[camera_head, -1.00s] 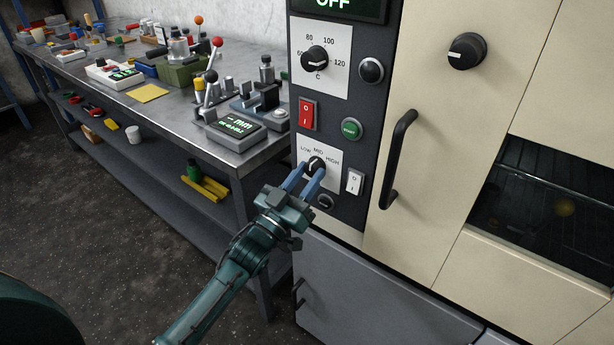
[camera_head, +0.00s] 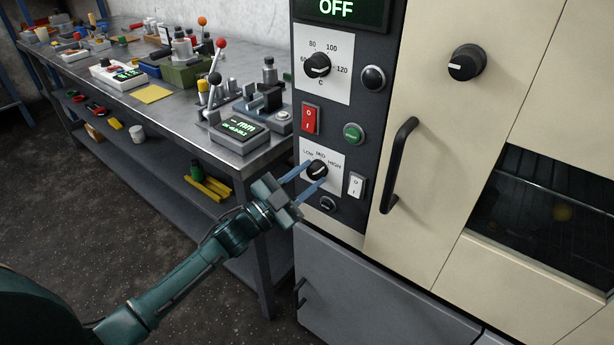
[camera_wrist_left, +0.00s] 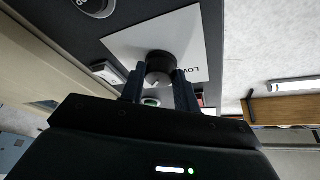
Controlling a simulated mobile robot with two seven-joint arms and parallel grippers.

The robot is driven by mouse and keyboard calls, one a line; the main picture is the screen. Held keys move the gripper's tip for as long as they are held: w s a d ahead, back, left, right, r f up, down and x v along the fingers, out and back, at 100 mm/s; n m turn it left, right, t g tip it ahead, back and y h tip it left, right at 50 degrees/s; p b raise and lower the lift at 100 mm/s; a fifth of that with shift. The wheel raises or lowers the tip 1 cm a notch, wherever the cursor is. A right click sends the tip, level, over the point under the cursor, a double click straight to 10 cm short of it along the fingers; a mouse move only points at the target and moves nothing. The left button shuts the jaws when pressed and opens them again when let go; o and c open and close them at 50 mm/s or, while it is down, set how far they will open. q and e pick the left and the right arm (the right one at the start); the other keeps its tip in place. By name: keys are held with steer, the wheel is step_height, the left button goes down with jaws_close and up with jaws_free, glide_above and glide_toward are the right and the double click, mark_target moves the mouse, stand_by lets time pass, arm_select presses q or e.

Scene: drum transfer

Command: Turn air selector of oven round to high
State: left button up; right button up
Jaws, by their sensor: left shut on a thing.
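The air selector (camera_head: 317,170) is a small black knob with a white mark on a white plate labelled LOW, MID and HIGH, low on the oven's dark control panel. Its mark points up and to the right, toward the HIGH side. My left gripper (camera_head: 312,174) is shut on this knob, with one blue finger on each side of it. In the left wrist view the knob (camera_wrist_left: 160,63) sits between the dark fingers, and part of the plate's lettering is hidden. My right gripper is not in view.
A white rocker switch (camera_head: 356,185) is close right of the selector. A red switch (camera_head: 310,119) and a green button (camera_head: 352,133) are above. The black door handle (camera_head: 398,165) sticks out at right. A cluttered workbench (camera_head: 262,158) stands at left.

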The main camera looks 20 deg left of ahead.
arm_select(q)
steer(key=shift+m, duration=0.4)
steer(key=o, duration=1)
steer(key=shift+s+a, duration=0.1)
steer(key=b+v, duration=0.1)
steer(key=v, duration=1.2)
steer(key=shift+r, duration=0.1)
